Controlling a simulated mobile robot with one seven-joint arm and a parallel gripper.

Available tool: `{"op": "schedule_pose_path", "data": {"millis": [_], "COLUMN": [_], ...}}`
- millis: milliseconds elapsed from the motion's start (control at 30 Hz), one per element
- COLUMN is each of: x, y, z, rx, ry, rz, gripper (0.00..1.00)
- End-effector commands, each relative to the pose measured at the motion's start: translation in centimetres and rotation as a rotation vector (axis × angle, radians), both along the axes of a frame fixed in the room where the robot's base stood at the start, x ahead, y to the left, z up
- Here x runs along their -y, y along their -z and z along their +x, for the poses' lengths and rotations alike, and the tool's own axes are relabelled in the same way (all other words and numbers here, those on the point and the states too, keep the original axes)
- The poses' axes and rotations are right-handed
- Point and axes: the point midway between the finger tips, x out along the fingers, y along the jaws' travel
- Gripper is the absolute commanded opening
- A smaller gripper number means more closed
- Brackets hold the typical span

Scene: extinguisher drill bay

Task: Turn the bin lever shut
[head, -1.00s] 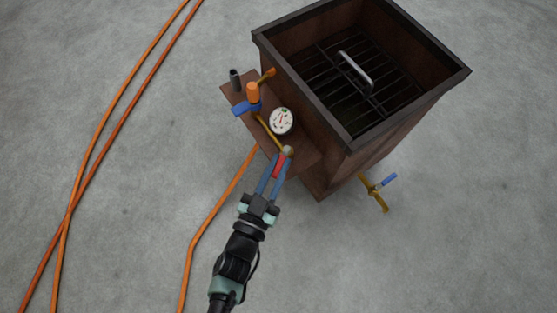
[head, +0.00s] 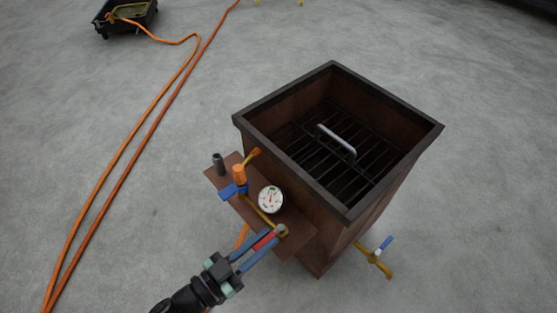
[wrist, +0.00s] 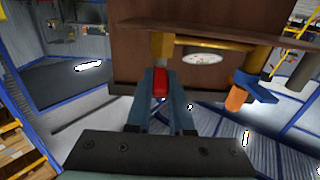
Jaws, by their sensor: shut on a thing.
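The bin (head: 390,190) is a rusty brown metal box with a dark rim and a grate inside. A brown shelf (head: 300,238) on its near left side carries a yellow pipe with a valve at its near end. The red lever (head: 264,241) sticks out from that valve, at a slant to the pipe. My gripper (head: 268,239) is shut on the red lever. In the wrist view the red lever (wrist: 160,83) shows between my blue-grey fingers (wrist: 160,95), below the yellow pipe fitting. The fingers hide part of its sides.
A blue-handled yellow valve (head: 377,256) juts out low right. Orange hoses (head: 135,150) cross the floor at left.

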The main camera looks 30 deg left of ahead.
Motion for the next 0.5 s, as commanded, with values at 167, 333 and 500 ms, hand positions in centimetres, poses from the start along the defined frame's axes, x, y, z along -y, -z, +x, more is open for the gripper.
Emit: {"op": "schedule_pose_path", "data": {"millis": [167, 333, 500], "x": [-0.7, -0.81, -0.79], "y": [0.16, 0.12, 0.12], "z": [-0.3, -0.35, -0.34], "rx": [-0.004, -0.003, -0.003], "ry": [0.004, 0.005, 0.005], "rz": [0.001, 0.001, 0.001], "gripper": [0.0, 0.0, 0.0]}}
